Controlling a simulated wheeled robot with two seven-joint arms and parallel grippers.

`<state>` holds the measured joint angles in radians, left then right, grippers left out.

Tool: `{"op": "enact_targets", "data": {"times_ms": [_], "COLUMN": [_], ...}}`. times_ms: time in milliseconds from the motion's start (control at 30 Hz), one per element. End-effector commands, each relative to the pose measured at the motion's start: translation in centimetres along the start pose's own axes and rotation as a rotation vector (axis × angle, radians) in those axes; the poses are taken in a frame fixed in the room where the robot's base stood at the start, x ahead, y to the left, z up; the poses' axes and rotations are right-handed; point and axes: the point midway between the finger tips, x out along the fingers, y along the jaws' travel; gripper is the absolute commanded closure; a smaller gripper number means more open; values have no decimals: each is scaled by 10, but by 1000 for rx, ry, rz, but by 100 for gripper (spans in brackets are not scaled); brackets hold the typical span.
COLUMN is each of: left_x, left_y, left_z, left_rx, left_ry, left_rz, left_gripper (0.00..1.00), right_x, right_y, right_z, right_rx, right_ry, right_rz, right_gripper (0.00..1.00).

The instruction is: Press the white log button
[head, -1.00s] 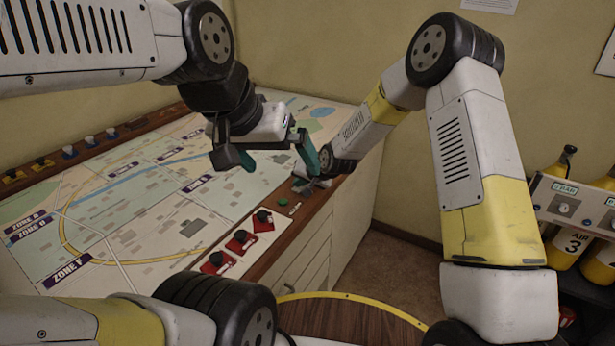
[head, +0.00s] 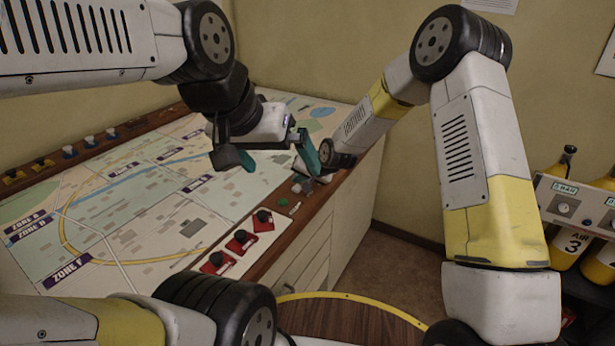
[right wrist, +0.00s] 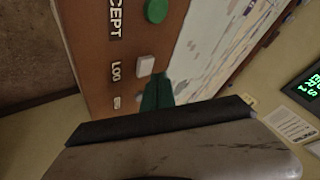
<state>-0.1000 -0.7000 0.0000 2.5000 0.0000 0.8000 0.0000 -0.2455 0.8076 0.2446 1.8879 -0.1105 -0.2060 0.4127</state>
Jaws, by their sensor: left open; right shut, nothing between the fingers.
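The white log button (right wrist: 145,66) shows in the right wrist view, on the brown console edge beside its LOG label. My right gripper (right wrist: 156,86) is shut and empty. In the head view the right hand is largely hidden behind my left gripper, and the white button is hard to make out there. My left gripper (head: 278,156) is open and empty above the map.
A green button (right wrist: 156,11) is beside the white one, by the ACCEPT lettering. Red switch plates (head: 240,241) with black knobs line the console's front edge. The map board (head: 130,205) is flat and clear. Yellow air cylinders (head: 563,247) stand at the right.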

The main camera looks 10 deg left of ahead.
Motion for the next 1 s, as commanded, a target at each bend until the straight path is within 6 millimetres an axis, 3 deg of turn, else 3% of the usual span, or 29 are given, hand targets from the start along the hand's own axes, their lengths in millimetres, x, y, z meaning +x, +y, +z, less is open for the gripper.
{"op": "enact_targets", "data": {"times_ms": [567, 1000], "left_x": [0, 0], "left_y": [0, 0], "left_z": [0, 0], "left_rx": [0, 0], "left_ry": [0, 0], "left_rz": [0, 0], "left_gripper": [0, 0], "right_x": [-33, -35], "right_y": [-24, -25], "right_z": [-24, -25], "right_rx": [-1, 0], "right_ry": [1, 0], "right_rz": [0, 0], "right_gripper": [100, 100]}}
